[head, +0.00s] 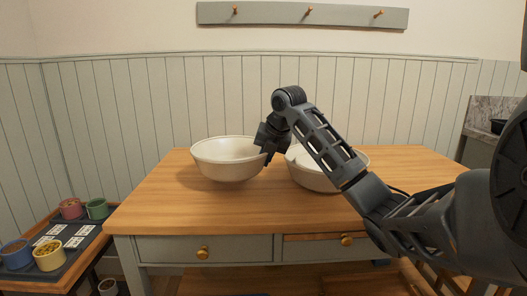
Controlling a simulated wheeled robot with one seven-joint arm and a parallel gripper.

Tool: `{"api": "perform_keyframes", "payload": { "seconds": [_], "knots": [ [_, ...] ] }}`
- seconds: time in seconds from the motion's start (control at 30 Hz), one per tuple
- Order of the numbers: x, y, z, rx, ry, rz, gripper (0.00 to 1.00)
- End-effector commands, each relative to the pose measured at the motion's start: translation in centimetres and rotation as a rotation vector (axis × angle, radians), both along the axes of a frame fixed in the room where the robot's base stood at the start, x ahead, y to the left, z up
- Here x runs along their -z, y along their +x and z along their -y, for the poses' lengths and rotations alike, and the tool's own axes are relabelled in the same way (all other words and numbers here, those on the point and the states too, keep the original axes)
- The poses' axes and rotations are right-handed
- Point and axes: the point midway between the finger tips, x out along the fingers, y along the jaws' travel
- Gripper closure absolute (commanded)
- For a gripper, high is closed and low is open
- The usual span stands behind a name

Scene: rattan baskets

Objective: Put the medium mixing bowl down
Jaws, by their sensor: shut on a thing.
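A cream mixing bowl (222,169) is upright at the back left of the wooden table top, in the head view. My gripper (266,154) is shut on the right side of its rim. The fingertips are small and partly hidden. I cannot tell for sure whether the bowl's base touches the table or is just above it. A second cream bowl (312,178) stands to its right, partly hidden behind my arm.
The wooden table (190,213) is clear in front and to the left of the bowls. A low side table (84,257) with several small coloured pots stands at the lower left. A grey counter (481,147) is at the right. Panelled wall is behind.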

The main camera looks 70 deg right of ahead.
Motion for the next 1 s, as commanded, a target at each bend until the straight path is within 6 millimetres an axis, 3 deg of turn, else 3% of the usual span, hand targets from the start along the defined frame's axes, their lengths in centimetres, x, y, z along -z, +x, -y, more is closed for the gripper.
{"api": "perform_keyframes", "payload": {
  "seconds": [0.33, 0.57, 0.6, 0.8, 1.0],
  "knots": [
    [3.1, 0.0, 0.0, 0.001, -0.003, 0.006, 1.0],
    [3.3, 0.0, 0.0, 0.0, -0.004, 0.005, 1.0],
    [3.6, 0.0, 0.0, 0.0, 0.0, 0.0, 0.85],
    [3.6, 0.0, 0.0, 0.0, 0.0, 0.0, 0.66],
    [3.6, 0.0, 0.0, 0.0, 0.0, 0.0, 0.63]
  ]
}}
